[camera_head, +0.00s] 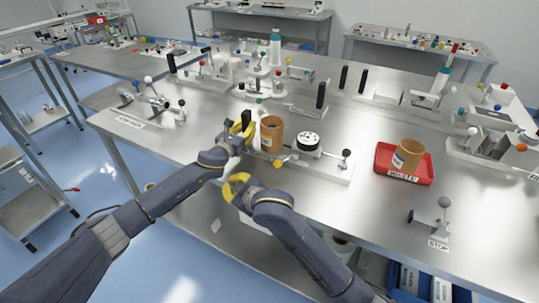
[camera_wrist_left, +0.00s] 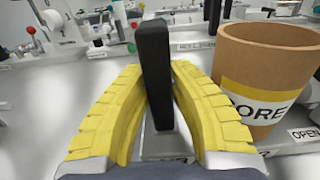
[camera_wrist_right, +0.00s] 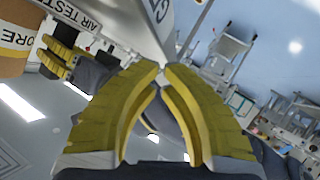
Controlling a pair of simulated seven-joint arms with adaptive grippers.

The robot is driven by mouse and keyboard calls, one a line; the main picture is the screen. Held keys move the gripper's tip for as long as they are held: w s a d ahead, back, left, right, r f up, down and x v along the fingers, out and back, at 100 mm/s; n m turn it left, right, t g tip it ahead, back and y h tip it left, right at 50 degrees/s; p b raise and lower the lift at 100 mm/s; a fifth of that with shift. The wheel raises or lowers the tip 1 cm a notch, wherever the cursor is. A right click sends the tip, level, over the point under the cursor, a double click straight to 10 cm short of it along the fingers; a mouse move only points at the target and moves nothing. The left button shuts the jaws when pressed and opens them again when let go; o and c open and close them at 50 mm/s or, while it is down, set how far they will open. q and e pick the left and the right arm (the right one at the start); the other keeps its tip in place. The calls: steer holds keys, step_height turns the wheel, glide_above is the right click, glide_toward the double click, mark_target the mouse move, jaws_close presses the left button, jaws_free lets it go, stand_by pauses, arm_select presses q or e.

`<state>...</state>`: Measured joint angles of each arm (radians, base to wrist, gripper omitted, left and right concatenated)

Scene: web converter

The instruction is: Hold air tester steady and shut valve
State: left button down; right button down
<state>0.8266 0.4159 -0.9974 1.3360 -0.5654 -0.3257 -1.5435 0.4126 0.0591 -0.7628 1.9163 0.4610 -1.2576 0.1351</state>
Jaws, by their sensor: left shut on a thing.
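The air tester is a pale base plate (camera_head: 318,171) near the table's front edge. It carries an upright black handle (camera_head: 246,117), a brown core (camera_head: 271,134) and a round black-and-white dial (camera_head: 308,142). A yellow knob (camera_head: 279,163) and a black-ball lever (camera_head: 346,154) are on it; I cannot tell which works the valve. My left gripper (camera_wrist_left: 157,68) is shut on the black handle (camera_wrist_left: 155,60), left of the core (camera_wrist_left: 268,65). My right gripper (camera_wrist_right: 164,68) is shut and empty, in front of the table edge. The AIR TEST label (camera_wrist_right: 90,20) shows in the right wrist view.
A red tray (camera_head: 404,178) with another brown core (camera_head: 408,154) stands right of the tester. A STOP-labelled lever (camera_head: 444,215) is at the front right. Several fixtures fill the table's back. An OPEN label (camera_wrist_left: 304,134) lies beside the core.

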steer(key=w+d+r+m+g, duration=0.2)
steer(key=w+d+r, duration=0.3)
steer(key=d+r, duration=0.3)
step_height(320, 180, up, 2)
steer(key=g, duration=0.3)
glide_above(285, 160)
steer(key=s, duration=0.4)
steer(key=shift+w+d+r+h, duration=0.15)
steer(key=shift+h, duration=0.25)
steer(key=shift+x, duration=5.05)
steer(key=shift+d, duration=0.15)
steer(key=shift+s+n, duration=0.25)
steer(key=shift+n, duration=0.05)
steer(key=shift+s+d+n+g+y, duration=0.1)
steer(key=shift+s+n+g+y, duration=0.2)
steer(key=shift+n+g, duration=0.1)
